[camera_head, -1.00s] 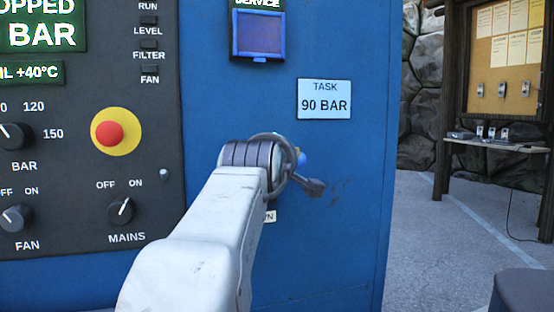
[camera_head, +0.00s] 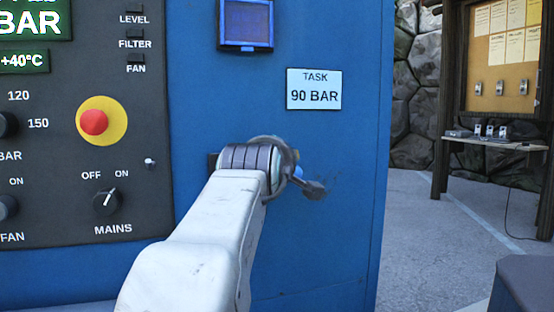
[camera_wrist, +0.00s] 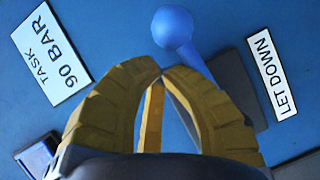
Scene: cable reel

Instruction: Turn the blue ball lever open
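The blue ball lever (camera_wrist: 172,27) shows in the wrist view as a round knob on a blue stem that runs down to the right, behind my right finger. My gripper (camera_wrist: 161,69) has two curved yellow fingers with their tips together just below the ball in that view. The ball is beyond the tips, not between them. Whether a finger touches the stem is unclear. In the head view my gripper is mostly hidden behind my wrist, and only a small blue bit of the lever (camera_head: 298,171) shows beside it.
A "LET DOWN" label (camera_wrist: 272,74) is right of the lever in the wrist view. The "TASK 90 BAR" sign (camera_head: 314,89) is on the blue cabinet (camera_head: 345,150). A black control panel (camera_head: 60,200) with a red button (camera_head: 94,122) is at left.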

